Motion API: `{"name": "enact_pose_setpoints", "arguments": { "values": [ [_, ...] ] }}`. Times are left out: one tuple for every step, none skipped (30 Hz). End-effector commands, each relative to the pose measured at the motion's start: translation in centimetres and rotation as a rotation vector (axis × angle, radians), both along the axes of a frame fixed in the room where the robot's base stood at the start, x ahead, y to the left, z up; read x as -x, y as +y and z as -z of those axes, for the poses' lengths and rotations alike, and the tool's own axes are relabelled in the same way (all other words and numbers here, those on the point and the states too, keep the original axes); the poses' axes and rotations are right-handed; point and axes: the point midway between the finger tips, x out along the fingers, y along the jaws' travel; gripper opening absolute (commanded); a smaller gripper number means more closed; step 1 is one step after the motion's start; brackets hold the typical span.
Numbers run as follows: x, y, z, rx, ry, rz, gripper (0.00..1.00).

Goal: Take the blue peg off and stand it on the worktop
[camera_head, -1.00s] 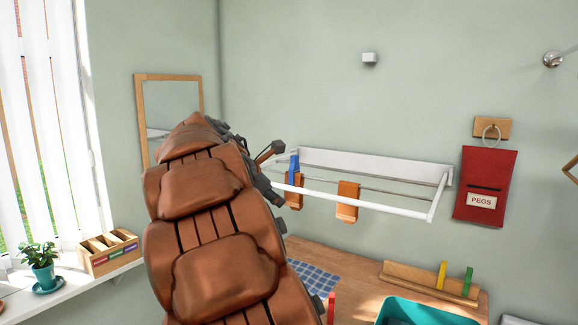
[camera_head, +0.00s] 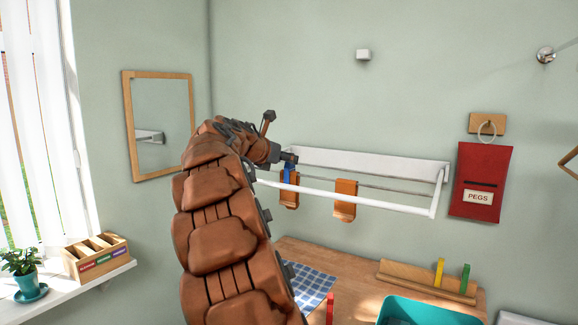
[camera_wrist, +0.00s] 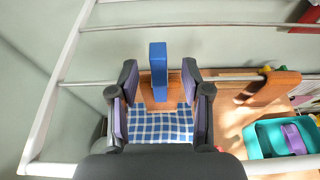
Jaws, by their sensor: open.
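The blue peg (camera_head: 287,172) sits on the wall rack's rail at the left end, above an orange-brown cloth (camera_head: 289,198). In the wrist view the blue peg (camera_wrist: 158,70) stands between my two fingers, with a visible gap on each side. My gripper (camera_wrist: 159,78) is open around it; I see no contact. In the head view my gripper (camera_head: 287,158) is at the peg's top, and my arm hides part of the rack's left end. The wooden worktop (camera_head: 350,272) lies below the rack.
A second orange cloth (camera_head: 345,195) hangs to the right on the rack (camera_head: 370,203). On the worktop are a blue checked cloth (camera_head: 312,283), a red peg (camera_head: 330,308), a teal tub (camera_head: 425,312) and a wooden holder (camera_head: 410,279) with yellow and green pegs. Bare worktop lies between them.

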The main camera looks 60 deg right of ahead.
Motion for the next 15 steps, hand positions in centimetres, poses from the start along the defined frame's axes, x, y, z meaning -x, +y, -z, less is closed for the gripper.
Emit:
{"name": "enact_pose_setpoints", "arguments": {
  "values": [
    [0.1,-0.7,0.3,-0.002,0.003,0.003,0.48],
    [0.0,-1.0,0.5,-0.002,0.004,0.004,0.48],
    [0.0,-1.5,0.7,-0.002,0.004,0.004,0.48],
    [-0.1,-1.9,0.9,-0.002,0.003,0.003,0.48],
    [-0.1,-2.2,1.0,-0.002,0.002,0.002,0.48],
    [-0.2,-2.6,1.2,-0.001,0.001,0.001,0.48],
    [-0.3,-2.9,1.3,-0.001,0.001,0.000,0.48],
    [-0.3,-3.1,1.4,-0.001,0.000,-0.002,0.48],
    [-0.4,-3.3,1.5,-0.001,0.000,-0.003,0.48],
    [-0.4,-3.4,1.6,-0.001,0.000,-0.003,0.48],
    [-0.4,-3.4,1.6,-0.001,0.000,-0.003,0.48],
    [-0.4,-3.4,1.6,-0.001,0.000,-0.004,0.48],
    [-0.4,-3.4,1.6,-0.001,0.000,-0.004,0.48],
    [-0.4,-3.3,1.6,-0.001,0.000,-0.004,0.48],
    [-0.4,-3.3,1.6,-0.001,0.000,-0.004,0.48]
  ]
}}
